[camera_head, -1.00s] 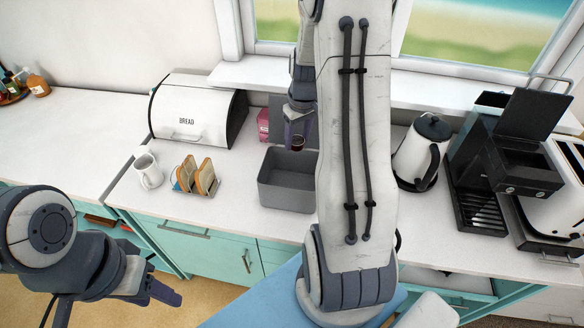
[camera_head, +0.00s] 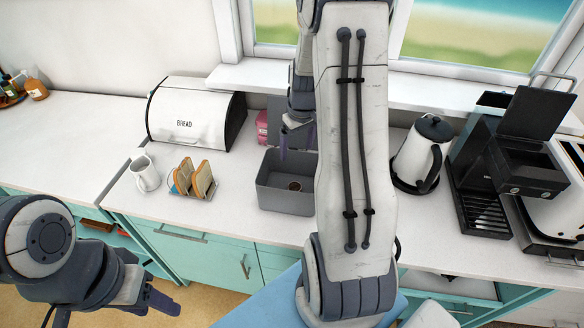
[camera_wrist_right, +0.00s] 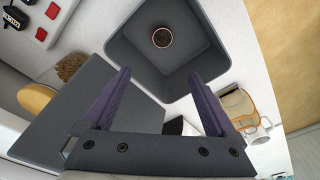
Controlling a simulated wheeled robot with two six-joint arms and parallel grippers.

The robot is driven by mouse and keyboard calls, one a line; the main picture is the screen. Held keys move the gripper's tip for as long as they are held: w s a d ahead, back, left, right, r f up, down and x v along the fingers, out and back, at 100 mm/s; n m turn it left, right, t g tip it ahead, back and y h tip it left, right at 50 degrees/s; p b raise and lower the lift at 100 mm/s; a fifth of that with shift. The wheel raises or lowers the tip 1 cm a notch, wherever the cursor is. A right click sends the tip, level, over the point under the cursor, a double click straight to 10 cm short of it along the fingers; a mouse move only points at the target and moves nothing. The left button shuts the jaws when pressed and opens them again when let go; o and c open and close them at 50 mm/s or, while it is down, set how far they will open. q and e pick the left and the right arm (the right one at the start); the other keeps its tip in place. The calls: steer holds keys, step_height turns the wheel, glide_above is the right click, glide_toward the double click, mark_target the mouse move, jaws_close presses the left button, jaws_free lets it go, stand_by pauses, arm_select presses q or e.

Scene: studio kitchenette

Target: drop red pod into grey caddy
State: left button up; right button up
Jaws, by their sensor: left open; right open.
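The red pod (camera_head: 295,186) lies inside the grey caddy (camera_head: 287,203), on its floor. In the right wrist view the pod (camera_wrist_right: 162,37) shows its dark round top and reddish rim, and the caddy (camera_wrist_right: 190,84) is open around it. My right gripper (camera_head: 298,140) is open and empty above the back of the caddy; its two purple fingers (camera_wrist_right: 163,95) are spread wide in the wrist view, apart from the pod. My left gripper (camera_head: 165,300) is open and empty at the lower left, in front of the counter and away from the caddy.
A toast rack with bread (camera_head: 193,180), a white jug (camera_head: 145,173) and a bread bin (camera_head: 196,115) stand left of the caddy. A kettle (camera_head: 422,155) and a coffee machine (camera_head: 500,150) stand to the right. A pink box (camera_head: 262,125) is behind the caddy.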

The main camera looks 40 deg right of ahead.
step_height(320, 180, up, 10)
steer(key=s+b, duration=0.1)
steer(key=b, duration=0.1)
steer(key=shift+s+r, duration=0.1)
stand_by(0.4)
steer(key=s+a+f+n+y+b, duration=0.1)
steer(key=s+a+f+n+b, duration=0.1)
steer(key=a, duration=1)
steer(key=s+a+f+n+b, duration=0.1)
steer(key=s+a+n, duration=0.1)
steer(key=a, duration=0.9)
steer(key=s+a+f+n+b, duration=0.1)
steer(key=s+a+f+n, duration=0.1)
steer(key=s+a, duration=0.3)
steer(key=s+a+f+n+g+b, duration=0.1)
steer(key=s+a+f+n, duration=0.1)
steer(key=s+a, duration=0.4)
steer(key=s, duration=0.4)
steer(key=shift+s+f, duration=0.3)
steer(key=shift+s, duration=0.1)
steer(key=shift+d, duration=0.15)
